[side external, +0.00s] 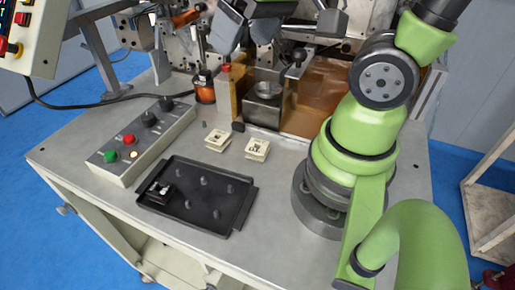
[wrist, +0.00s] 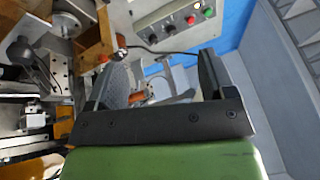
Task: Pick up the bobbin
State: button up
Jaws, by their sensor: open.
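A small black-and-white piece, which looks like the bobbin (side external: 160,191), sits at the left end of a black tray (side external: 200,222) in the side external view. I cannot make out its details. Two small cream pieces, one on the left (side external: 217,141) and one on the right (side external: 257,149), lie on the bench behind the tray; I cannot tell whether they are bobbins too. My gripper (wrist: 160,66) is open with its dark fingers apart in the wrist view. It is high above the bench, well away from the tray. No bobbin shows clearly between the fingers.
A control box (side external: 140,145) with green, red and white buttons stands left of the tray. The winder's metal block (side external: 268,105) and a copper spool (side external: 205,90) stand behind the cream pieces. Several upright pegs (side external: 203,181) rise from the tray. The bench front is clear.

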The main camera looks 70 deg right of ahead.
jog(key=w+d+f+n+g, duration=0.2)
jog(key=d+f+g, duration=0.1)
jog(key=f, duration=0.6)
jog(key=n+g, duration=0.2)
send_over(254, 145)
notch_tip(254, 145, down, 7)
jog(key=shift+h, duration=0.4)
notch_tip(254, 145, down, 4)
jog(key=shift+s+f, duration=0.1)
jog(key=shift+f, duration=3.15)
jog(key=c, duration=1)
jog(key=shift+r, duration=0.1)
notch_tip(254, 145, up, 10)
jog(key=shift+f, duration=0.1)
